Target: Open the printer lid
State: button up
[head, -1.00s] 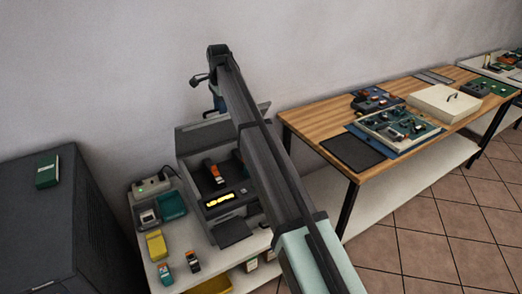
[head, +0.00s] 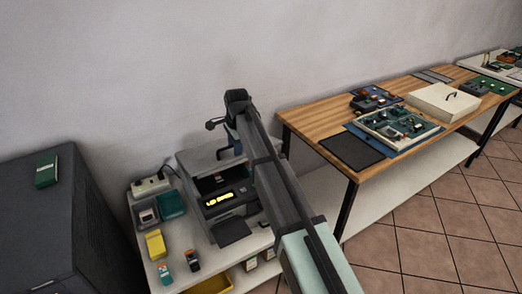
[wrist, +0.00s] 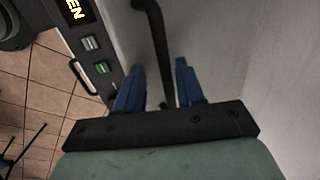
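The grey printer (head: 234,205) stands on the small white table, with a lit yellow display on its front. Its lid (head: 197,157) is partly raised, tilted over the dark interior, which shows through the front gap. My gripper (head: 232,145) is at the lid's front right part. In the wrist view, a black curved handle (wrist: 157,35) runs between the two blue fingers of my gripper (wrist: 157,70). The fingers are apart, with a gap visible beside the handle. In the head view my arm hides the printer's right side.
The small table holds a power strip (head: 150,186), a yellow box (head: 155,244) and small cartridges (head: 192,260). A dark cabinet (head: 75,225) stands at left. A wooden bench (head: 310,122) with circuit boards is at right. The wall is close behind the printer.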

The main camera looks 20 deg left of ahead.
aim_at(238, 158)
jog(key=f, duration=0.1)
jog(key=s+d+f, duration=0.1)
jog(key=f, duration=0.2)
jog(key=shift+s+d+f, duration=0.2)
jog(key=shift+s+f, duration=0.05)
jog(key=shift+f, duration=0.05)
notch_tip(238, 158, up, 13)
jog(key=s+d, duration=0.2)
jog(key=w+d+f+n, duration=0.1)
jog(key=d+f, duration=0.5)
jog(key=f, duration=0.1)
jog(key=shift+w+d, duration=0.25)
jog(key=shift+d, duration=0.15)
